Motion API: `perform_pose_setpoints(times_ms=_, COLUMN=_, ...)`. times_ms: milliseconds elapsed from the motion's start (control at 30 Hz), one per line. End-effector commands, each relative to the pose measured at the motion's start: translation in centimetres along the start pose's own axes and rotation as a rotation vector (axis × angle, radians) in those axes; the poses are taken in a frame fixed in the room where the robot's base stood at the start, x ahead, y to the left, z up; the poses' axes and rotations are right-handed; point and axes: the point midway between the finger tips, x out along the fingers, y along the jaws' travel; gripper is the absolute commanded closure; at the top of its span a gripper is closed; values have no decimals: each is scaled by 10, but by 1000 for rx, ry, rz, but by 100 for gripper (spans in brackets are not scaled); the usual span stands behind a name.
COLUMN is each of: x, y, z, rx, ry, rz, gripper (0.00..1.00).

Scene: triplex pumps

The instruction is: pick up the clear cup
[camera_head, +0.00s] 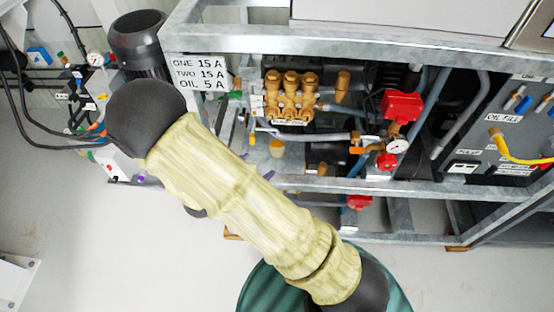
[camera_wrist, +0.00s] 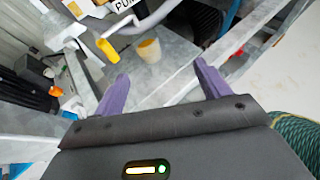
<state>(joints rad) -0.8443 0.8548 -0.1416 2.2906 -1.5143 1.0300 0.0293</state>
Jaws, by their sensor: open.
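A small clear cup (camera_head: 277,149) with yellowish contents stands on the grey metal frame below the brass pump. It also shows in the wrist view (camera_wrist: 149,51), upper middle, beyond my fingertips and between their lines. My gripper (camera_wrist: 161,69) is open, with its two purple fingers spread and nothing between them. In the head view only the purple tips of my gripper (camera_head: 257,166) show past my arm, just to the lower left of the cup and apart from it. My arm hides most of the gripper there.
A brass pump (camera_head: 291,95) sits above the cup, with red valves (camera_head: 402,105) and a gauge to its right. A galvanized rail (camera_head: 400,188) runs along the front. In the wrist view a pale pipe with a yellow end (camera_wrist: 107,48) hangs left of the cup.

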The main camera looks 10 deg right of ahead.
Motion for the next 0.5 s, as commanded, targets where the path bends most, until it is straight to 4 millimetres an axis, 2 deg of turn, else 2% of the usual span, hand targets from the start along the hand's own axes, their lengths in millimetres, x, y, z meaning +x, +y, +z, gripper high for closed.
perform_pose_setpoints(times_ms=33, x=2, y=8, z=-17, rx=-38, ry=-20, rz=43, gripper=25)
perform_pose_setpoints(times_ms=100, x=1, y=15, z=-22, rx=-68, ry=-36, rz=79, gripper=25)
perform_pose_setpoints(times_ms=500, x=0, y=19, z=-22, rx=-79, ry=-41, rz=94, gripper=25)
